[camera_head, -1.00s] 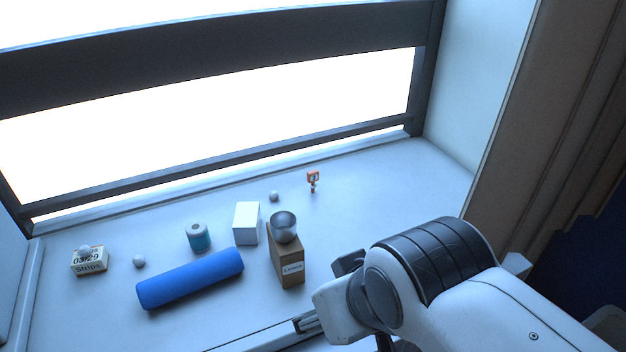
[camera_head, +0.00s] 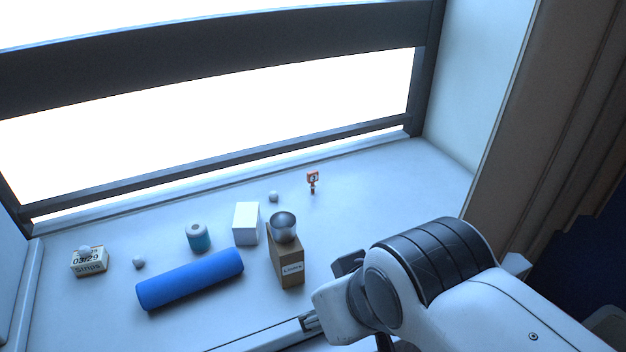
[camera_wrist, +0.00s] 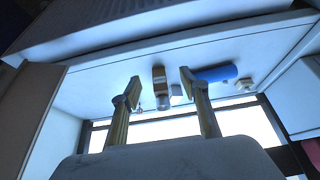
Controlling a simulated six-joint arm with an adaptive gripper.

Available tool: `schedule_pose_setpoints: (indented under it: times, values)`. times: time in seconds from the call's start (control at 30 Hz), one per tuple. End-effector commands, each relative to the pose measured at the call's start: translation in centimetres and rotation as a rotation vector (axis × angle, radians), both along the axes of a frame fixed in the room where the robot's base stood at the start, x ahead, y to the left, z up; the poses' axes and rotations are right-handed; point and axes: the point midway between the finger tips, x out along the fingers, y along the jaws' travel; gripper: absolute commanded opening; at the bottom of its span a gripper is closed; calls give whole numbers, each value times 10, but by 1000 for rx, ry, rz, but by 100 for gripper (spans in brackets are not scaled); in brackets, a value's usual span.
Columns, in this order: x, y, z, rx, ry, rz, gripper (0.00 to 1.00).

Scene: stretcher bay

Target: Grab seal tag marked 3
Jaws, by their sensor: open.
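A small orange-red tag (camera_head: 313,177) stands on the white sill at the back right, close to the window; its marking is too small to read. In the wrist view a small thing beside the left finger may be this tag, but I cannot tell. My gripper (camera_wrist: 161,88) is open and empty in the wrist view, its two fingers spread apart with the sill's things beyond them. In the head view my arm comes in from the lower right, and its fingers are mostly hidden.
A white box (camera_head: 246,223), a teal jar (camera_head: 198,238), a blue cylinder (camera_head: 190,280) and a strips box (camera_head: 89,261) are farther left. Small balls lie around. The sill right of the tag is clear.

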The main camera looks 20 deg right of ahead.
Motion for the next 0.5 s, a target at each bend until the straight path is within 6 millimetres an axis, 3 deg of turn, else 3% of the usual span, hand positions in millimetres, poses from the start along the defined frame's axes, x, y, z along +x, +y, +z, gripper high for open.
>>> schedule_pose_setpoints:
  times: [0.27, 0.5]
  values:
    - [6, -2, 1, -4, -6, -7, 44]
    - [40, -16, 8, -32, -44, -38, 44]
